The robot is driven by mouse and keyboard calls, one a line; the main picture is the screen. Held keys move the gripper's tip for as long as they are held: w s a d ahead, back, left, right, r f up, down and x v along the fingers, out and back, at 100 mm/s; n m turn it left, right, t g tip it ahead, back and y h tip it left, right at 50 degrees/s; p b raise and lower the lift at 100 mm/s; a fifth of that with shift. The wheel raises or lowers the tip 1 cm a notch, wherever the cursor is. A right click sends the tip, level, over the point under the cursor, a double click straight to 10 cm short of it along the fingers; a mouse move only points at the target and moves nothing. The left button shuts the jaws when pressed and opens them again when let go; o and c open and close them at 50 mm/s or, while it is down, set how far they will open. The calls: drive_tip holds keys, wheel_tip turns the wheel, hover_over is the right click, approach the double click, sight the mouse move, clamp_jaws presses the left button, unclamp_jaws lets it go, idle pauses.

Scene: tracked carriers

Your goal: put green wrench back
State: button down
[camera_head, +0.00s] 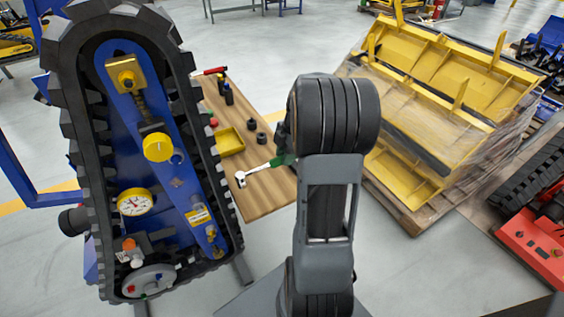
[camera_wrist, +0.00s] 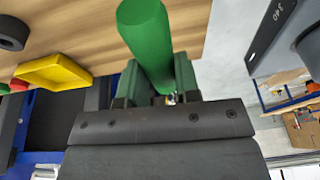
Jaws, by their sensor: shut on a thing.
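The green wrench (camera_head: 259,169) has a green handle and a silver shaft and head. In the head view it reaches over the wooden table (camera_head: 262,200), its head to the left; I cannot tell whether it touches the top. My gripper (camera_head: 283,137) is mostly hidden behind my arm at the table's right edge. The wrench's head is not seen in the wrist view.
A yellow tray (camera_head: 229,142), black round parts (camera_head: 252,124), black bottles (camera_head: 228,94) and a red-handled tool (camera_head: 210,71) are on the table. A blue tracked unit (camera_head: 150,90) stands close at left. Yellow metal frames (camera_head: 440,70) lie on a pallet at right.

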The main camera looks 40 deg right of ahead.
drive_tip(key=shift+w+d+f, duration=0.3)
drive_tip(key=shift+w+f, duration=0.35)
drive_tip(key=shift+f, duration=0.2)
drive_tip(key=shift+w+d+f, duration=0.3)
drive_tip(key=shift+w+f, duration=0.35)
drive_tip(key=shift+f, duration=1.75)
drive_tip(key=c, duration=0.8)
unclamp_jaws()
drive_tip(key=shift+c, duration=0.2)
drive_tip(key=shift+r, duration=0.1)
